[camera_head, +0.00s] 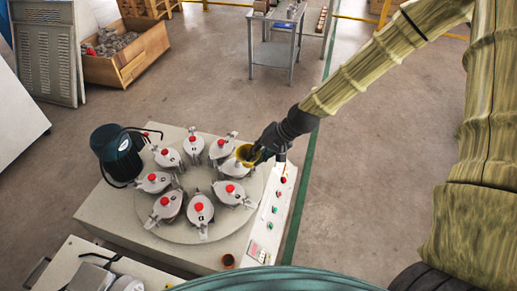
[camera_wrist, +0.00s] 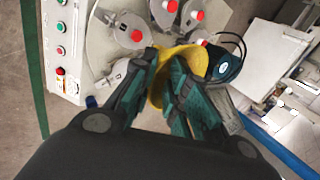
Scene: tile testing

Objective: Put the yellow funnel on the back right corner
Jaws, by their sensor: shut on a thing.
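The yellow funnel (camera_head: 245,152) is held in my gripper (camera_head: 257,155) above the right back part of a pale machine top (camera_head: 112,213). In the wrist view the yellow funnel (camera_wrist: 194,57) shows between and behind the dark green fingers of my gripper (camera_wrist: 172,78), which are shut on it. The fingers hide part of the funnel. The funnel appears raised above the round turntable (camera_head: 180,232), though its exact height is hard to tell. The machine's back right corner is partly hidden by my gripper.
Several grey lidded pots with red knobs (camera_head: 199,207) ring the turntable close to my gripper. A dark motor (camera_head: 117,153) stands at the left. A control panel (camera_head: 275,217) runs along the right edge. A small brown round thing (camera_head: 228,261) sits at the front.

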